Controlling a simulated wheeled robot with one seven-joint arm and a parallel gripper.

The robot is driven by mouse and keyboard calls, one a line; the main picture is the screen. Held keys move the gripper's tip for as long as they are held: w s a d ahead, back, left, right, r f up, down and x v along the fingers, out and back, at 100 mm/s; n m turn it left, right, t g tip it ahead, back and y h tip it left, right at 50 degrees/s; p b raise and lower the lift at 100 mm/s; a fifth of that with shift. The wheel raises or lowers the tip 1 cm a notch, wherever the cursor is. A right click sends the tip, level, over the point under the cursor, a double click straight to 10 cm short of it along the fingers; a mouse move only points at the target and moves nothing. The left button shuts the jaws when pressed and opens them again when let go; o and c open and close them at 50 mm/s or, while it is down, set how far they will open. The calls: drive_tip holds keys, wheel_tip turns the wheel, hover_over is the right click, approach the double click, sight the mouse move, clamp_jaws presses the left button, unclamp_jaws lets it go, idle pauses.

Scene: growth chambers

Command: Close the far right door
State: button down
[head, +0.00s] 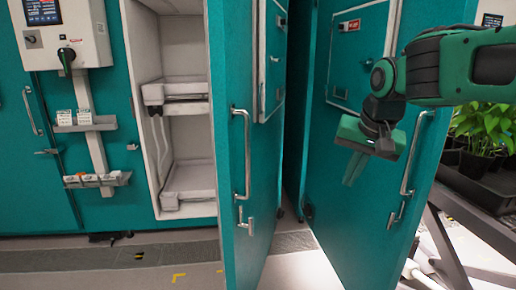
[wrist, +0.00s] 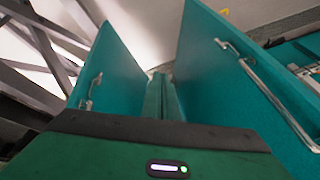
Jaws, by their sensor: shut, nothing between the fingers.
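The far right door (head: 345,120) is a teal panel standing open at an angle, with a long vertical metal handle (head: 412,155) near its right edge. In the wrist view this door (wrist: 122,72) appears to be the panel on the left. My gripper (head: 353,168) hangs in front of the door's face, fingers pointing down and shut, with nothing held. In the wrist view its fingertips (wrist: 160,85) point into the space between two teal panels. I cannot tell whether the fingers touch the door.
Another teal door (head: 240,180) stands open to the left, with its own handle (head: 243,150). Behind it is a white chamber with shelves (head: 178,92). At right, a metal-framed bench (head: 450,240) carries plants (head: 485,128). Floor shows between the two doors.

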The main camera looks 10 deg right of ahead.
drive_tip(key=w+a+r+t+y, duration=0.1)
drive_tip(key=w+a+r, duration=0.35)
drive_tip(key=a, duration=0.35)
drive_tip(key=w+a+r+t+y, duration=0.1)
drive_tip(key=w+a+r+t, duration=0.1)
drive_tip(key=w+a+r, duration=0.35)
drive_tip(key=w+a+f, duration=0.6)
drive_tip(key=f, duration=0.1)
drive_tip(key=shift+w+a+f, duration=0.15)
drive_tip(key=shift+a+f, duration=0.15)
drive_tip(key=shift+f, duration=0.05)
drive_tip(key=shift+a, duration=0.1)
